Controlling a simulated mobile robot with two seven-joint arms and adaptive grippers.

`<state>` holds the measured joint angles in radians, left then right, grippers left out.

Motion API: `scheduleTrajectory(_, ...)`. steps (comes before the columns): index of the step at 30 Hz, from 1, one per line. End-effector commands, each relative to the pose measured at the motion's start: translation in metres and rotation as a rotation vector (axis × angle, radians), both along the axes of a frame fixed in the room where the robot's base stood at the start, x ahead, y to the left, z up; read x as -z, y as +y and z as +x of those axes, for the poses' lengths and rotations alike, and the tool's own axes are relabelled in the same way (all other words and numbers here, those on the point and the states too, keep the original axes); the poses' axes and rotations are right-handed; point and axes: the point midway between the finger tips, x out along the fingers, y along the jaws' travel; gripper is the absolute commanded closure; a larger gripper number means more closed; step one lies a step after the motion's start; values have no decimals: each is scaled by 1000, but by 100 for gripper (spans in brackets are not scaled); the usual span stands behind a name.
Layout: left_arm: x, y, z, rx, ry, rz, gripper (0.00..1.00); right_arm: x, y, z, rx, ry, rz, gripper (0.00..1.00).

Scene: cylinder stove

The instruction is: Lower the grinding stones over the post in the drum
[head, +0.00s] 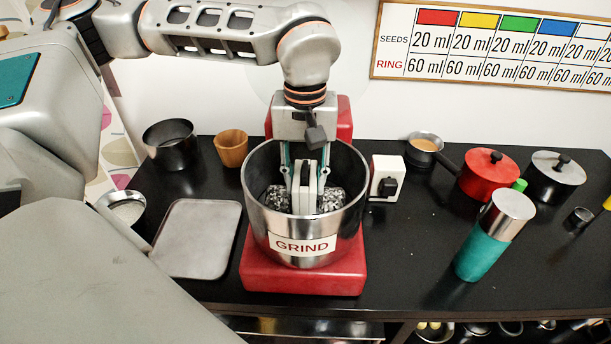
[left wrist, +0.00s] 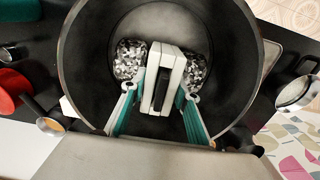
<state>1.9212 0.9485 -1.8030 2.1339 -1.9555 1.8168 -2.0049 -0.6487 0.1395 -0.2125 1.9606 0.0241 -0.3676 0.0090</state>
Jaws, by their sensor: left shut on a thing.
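The grinding stones (head: 330,198) are speckled grey rollers on either side of a white holder (head: 308,190) with a dark slot. The left wrist view shows the stones (left wrist: 130,60) and the white holder (left wrist: 161,80) between my fingers. My left gripper (head: 308,180) points down into the drum, shut on the holder from both sides. The steel drum (head: 305,250), labelled GRIND, stands on a red base (head: 300,279). The stones are inside its rim; I cannot tell their height above the floor. The post is hidden. My right gripper is not in view.
A white switch box (head: 387,170) stands right of the drum, and a grey tray (head: 196,240) lies left. A black pot (head: 170,145) and wooden cup (head: 231,148) stand behind the tray. A teal flask (head: 482,250) and red pot (head: 490,178) are at right.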

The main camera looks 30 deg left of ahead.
Motion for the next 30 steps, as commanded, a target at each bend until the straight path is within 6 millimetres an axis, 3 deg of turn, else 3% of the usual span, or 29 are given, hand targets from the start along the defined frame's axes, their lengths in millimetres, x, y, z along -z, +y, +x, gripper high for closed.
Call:
scheduleTrajectory(6,4,0,1,0,-5,-2,100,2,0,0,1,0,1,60)
scheduleTrajectory(7,3,0,1,0,-5,-2,65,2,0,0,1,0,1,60)
scheduleTrajectory(9,3,0,1,0,-5,-2,50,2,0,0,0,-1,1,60)
scheduleTrajectory(30,6,0,0,0,1,1,50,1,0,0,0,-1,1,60)
